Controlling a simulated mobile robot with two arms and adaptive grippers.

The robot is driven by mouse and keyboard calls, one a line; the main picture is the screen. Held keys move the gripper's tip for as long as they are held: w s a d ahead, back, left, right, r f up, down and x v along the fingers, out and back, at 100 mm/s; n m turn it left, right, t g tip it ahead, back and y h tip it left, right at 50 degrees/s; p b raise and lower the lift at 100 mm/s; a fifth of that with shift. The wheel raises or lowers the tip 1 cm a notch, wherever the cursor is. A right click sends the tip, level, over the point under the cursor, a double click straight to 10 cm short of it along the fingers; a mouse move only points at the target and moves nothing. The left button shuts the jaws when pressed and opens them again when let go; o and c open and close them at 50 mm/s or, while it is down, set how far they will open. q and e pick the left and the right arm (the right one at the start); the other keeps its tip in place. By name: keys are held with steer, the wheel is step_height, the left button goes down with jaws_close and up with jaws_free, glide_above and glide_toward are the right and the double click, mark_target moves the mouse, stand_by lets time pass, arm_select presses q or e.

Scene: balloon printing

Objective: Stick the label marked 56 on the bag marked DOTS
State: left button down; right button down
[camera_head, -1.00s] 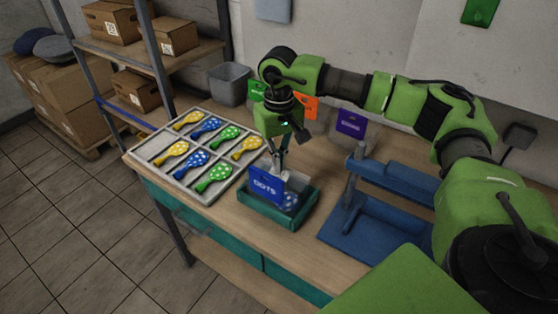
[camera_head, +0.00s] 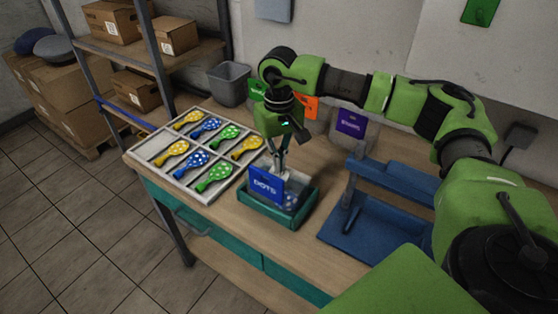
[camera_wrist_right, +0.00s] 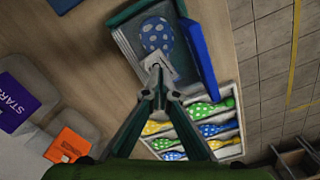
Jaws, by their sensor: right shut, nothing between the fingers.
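The bag marked DOTS has a blue header card (camera_head: 266,188) and stands in a teal tray (camera_head: 268,215). In the right wrist view, the blue card (camera_wrist_right: 199,52) is seen from above, and a blue balloon with white dots (camera_wrist_right: 157,34) shows in the bag. My right gripper (camera_head: 279,170) points down behind the card. In the right wrist view its fingertips (camera_wrist_right: 156,84) are shut, close to a small white piece (camera_wrist_right: 152,62) by the balloon. This may be the label, but no number can be read. My left gripper is not in view.
A compartment tray (camera_head: 203,198) of balloons lies left of the teal tray. A blue stand (camera_head: 365,225) is to the right. Behind are a grey bin (camera_head: 229,84), an orange-topped bag (camera_head: 306,106) and a purple-topped bag (camera_head: 351,124). Bare wood lies before the stand.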

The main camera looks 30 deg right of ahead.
steer(key=shift+f+b, duration=0.7)
steer(key=shift+f, duration=0.25)
steer(key=shift+s+f, duration=0.15)
stand_by(1.3)
steer(key=shift+r+p, duration=0.35)
steer(key=shift+r, duration=0.45)
steer(key=shift+r+p, duration=1.55)
steer(key=shift+r, duration=1.3)
steer(key=shift+f, duration=0.1)
